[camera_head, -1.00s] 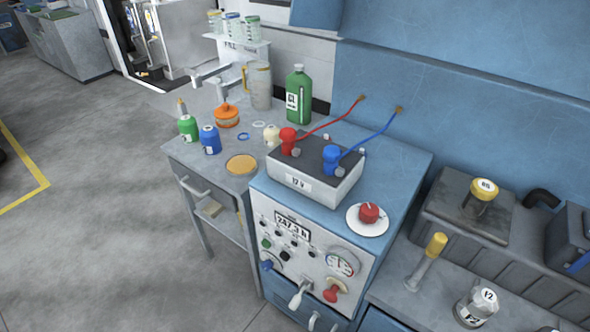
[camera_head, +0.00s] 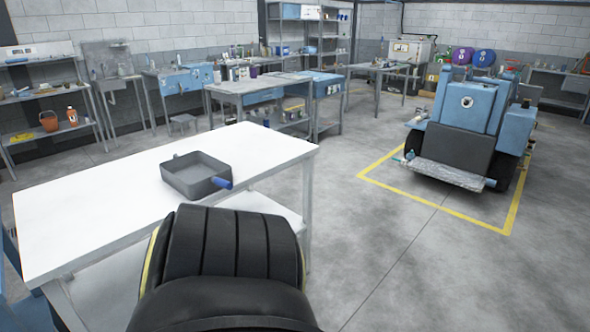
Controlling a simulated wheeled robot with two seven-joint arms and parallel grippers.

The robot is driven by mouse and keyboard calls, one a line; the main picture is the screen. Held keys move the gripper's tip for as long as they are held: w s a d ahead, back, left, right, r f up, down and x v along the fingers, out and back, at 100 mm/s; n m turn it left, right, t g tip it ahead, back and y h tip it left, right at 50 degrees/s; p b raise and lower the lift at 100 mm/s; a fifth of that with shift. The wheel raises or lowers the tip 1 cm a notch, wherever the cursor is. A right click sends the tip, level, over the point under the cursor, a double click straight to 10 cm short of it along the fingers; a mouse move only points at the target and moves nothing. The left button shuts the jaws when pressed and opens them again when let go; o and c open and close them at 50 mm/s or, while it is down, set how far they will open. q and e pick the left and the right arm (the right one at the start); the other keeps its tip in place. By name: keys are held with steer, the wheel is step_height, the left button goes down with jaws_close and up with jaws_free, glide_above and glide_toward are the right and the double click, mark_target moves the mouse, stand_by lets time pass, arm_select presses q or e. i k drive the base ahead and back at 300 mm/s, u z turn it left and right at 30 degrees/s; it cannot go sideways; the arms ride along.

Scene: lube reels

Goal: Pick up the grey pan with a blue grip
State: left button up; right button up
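The grey pan (camera_head: 195,174) sits on a white-topped table (camera_head: 95,205) in the head view, near the table's right side. It is square and shallow, with raised walls, and looks empty. Neither of my grippers shows in this view, and nothing is seen touching the pan.
A large black ribbed shape (camera_head: 230,245) fills the bottom middle, in front of the table; I cannot tell what it is. A blue machine (camera_head: 470,105) stands right inside yellow floor lines. Workbenches (camera_head: 250,87) line the back. Grey floor (camera_head: 345,250) is open at right.

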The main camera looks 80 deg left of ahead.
mark_target(195, 175)
steer(key=u, duration=2.6)
steer(key=i, duration=1.1)
steer(key=u, duration=0.45)
steer(key=i, duration=1)
steer(key=u, duration=1.05)
